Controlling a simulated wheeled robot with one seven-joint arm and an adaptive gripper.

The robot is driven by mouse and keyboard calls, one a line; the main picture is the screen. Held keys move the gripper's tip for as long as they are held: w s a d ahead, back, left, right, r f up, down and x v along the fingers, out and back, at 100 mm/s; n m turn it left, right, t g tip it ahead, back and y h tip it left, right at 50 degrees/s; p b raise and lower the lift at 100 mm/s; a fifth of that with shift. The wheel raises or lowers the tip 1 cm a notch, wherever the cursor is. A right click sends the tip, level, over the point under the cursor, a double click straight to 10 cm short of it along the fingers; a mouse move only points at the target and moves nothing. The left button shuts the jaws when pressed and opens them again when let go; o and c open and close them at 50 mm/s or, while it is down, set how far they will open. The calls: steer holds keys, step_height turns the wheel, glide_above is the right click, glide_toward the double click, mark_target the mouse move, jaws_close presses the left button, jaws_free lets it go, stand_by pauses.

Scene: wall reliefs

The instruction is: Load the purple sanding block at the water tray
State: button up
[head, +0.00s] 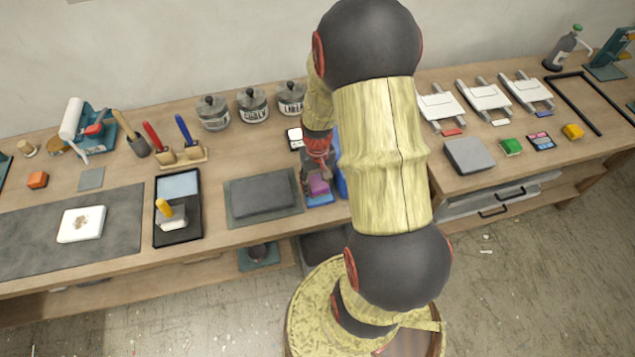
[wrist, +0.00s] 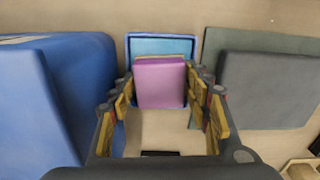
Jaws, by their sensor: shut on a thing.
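The purple sanding block (head: 318,186) is held between the fingers of my gripper (head: 313,178), which is shut on it. In the wrist view the block (wrist: 160,84) shows as a pink-purple square between the two fingertips (wrist: 162,92). The water tray (head: 321,201) is small and blue. In the wrist view its blue rim (wrist: 130,45) and light blue inside show behind and above the block. The block overlaps the tray in both views. I cannot tell whether it touches the water. My arm hides part of this area in the head view.
A tall blue container (wrist: 60,100) stands close left of my gripper in the wrist view. A dark grey slab (head: 262,195) on a green-grey mat lies beside the tray.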

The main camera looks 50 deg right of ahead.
mark_target(317, 183)
steer(key=shift+r+p, duration=2.35)
steer(key=shift+r, duration=1.05)
